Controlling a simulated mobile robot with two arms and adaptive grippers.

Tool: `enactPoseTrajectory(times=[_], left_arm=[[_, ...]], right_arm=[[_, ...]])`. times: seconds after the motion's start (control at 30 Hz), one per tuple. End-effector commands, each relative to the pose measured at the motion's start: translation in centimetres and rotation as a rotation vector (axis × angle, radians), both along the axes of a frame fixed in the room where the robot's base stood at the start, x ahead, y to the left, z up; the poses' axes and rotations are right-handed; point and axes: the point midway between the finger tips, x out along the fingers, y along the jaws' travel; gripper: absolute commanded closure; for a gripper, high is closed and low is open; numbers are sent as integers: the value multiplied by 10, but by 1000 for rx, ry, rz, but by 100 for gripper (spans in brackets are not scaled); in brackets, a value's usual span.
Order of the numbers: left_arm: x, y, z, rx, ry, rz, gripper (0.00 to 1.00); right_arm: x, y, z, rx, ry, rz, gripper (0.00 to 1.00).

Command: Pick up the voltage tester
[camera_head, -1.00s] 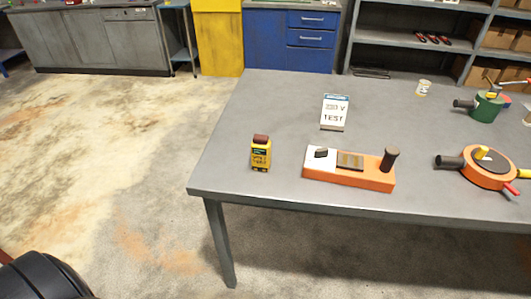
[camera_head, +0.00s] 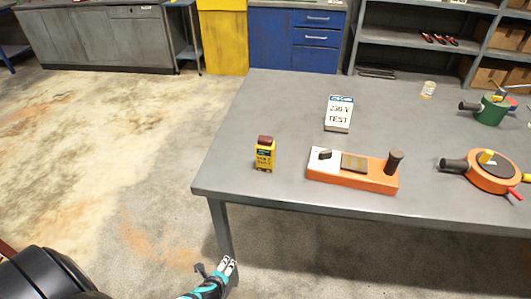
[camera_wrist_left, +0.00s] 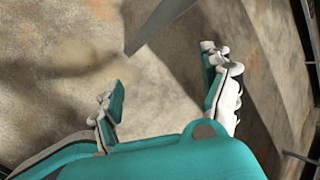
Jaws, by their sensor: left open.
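A small yellow device with a dark top and dark lettering, which looks like the voltage tester (camera_head: 265,157), stands upright near the left front of the grey table (camera_head: 275,100). Nothing touches it. My left gripper (camera_head: 215,266) is low at the bottom of the head view, in front of and below the table edge, near the left front leg. It is well apart from the tester. In the left wrist view the left gripper (camera_wrist_left: 163,75) has its fingers spread with only floor between them. The tester is not seen there. My right gripper is in neither view.
A "230 V TEST" sign (camera_head: 339,113) stands behind the tester. An orange and white block with a dark knob (camera_head: 352,172) lies to its right. An orange round device (camera_head: 489,172), a green pot (camera_head: 489,109) and a small jar (camera_head: 428,90) stand further right. The tabletop's left side is clear.

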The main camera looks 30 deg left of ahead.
Motion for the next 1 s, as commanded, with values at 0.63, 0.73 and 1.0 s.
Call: enactPoseTrajectory(times=[0.63, 0.73, 1.0], left_arm=[[110, -55, 384, 1217, -419, -647, 19], [128, -50, 385, 1217, -420, -646, 19], [186, -36, 383, 1214, -418, -645, 19]], right_arm=[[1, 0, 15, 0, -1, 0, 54], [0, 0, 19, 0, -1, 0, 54], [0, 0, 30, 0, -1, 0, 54]])
